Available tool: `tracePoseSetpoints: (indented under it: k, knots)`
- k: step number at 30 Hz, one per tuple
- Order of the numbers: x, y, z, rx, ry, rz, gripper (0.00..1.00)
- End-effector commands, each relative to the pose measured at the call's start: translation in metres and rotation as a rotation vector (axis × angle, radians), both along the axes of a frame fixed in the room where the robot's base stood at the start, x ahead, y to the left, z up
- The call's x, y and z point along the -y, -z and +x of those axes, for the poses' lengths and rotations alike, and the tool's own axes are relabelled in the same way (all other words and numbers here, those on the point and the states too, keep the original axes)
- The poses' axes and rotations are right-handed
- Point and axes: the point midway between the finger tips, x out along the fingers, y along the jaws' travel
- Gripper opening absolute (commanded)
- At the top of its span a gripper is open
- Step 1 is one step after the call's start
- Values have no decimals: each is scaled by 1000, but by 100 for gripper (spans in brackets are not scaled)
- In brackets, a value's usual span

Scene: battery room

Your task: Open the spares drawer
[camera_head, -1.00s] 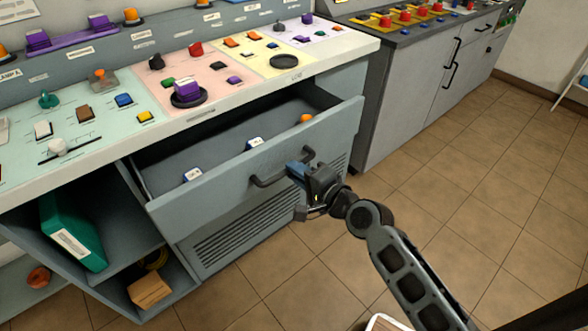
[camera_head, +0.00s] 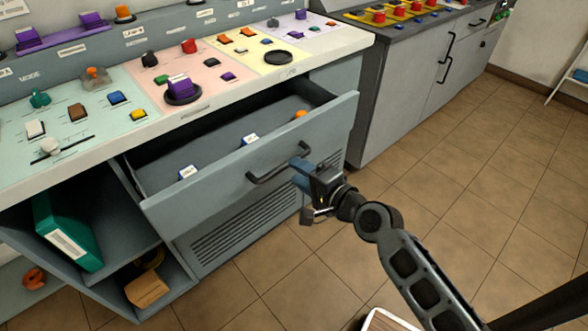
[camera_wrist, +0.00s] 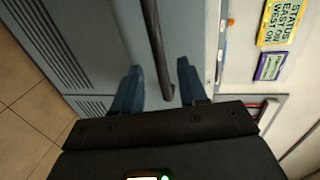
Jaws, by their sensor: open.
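The spares drawer (camera_head: 215,190) is a grey-blue drawer under the console, pulled well out with its inside showing. Its dark bar handle (camera_head: 272,176) is on the front panel. My gripper (camera_head: 301,172) is just in front of the handle's right end, with blue fingers apart. In the wrist view the handle (camera_wrist: 157,45) runs between the lines of my two open fingers (camera_wrist: 159,72). No finger is clearly touching it. Inside the drawer are white-and-blue items (camera_head: 250,140) and an orange item (camera_head: 300,115).
The console top (camera_head: 150,115) above the drawer carries many knobs and switches. An open shelf at left holds a green binder (camera_head: 68,232) and a cardboard box (camera_head: 147,289). A grey cabinet (camera_head: 400,100) stands to the right.

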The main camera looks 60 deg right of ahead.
Motion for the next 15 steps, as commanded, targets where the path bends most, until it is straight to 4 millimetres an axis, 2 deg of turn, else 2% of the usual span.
tracePoseSetpoints:
  k: [1,6,15]
  knots:
    - [-3,0,-10,-2,0,1,42]
    - [-9,-5,-33,-2,0,1,42]
    - [-14,-10,-47,0,0,-1,42]
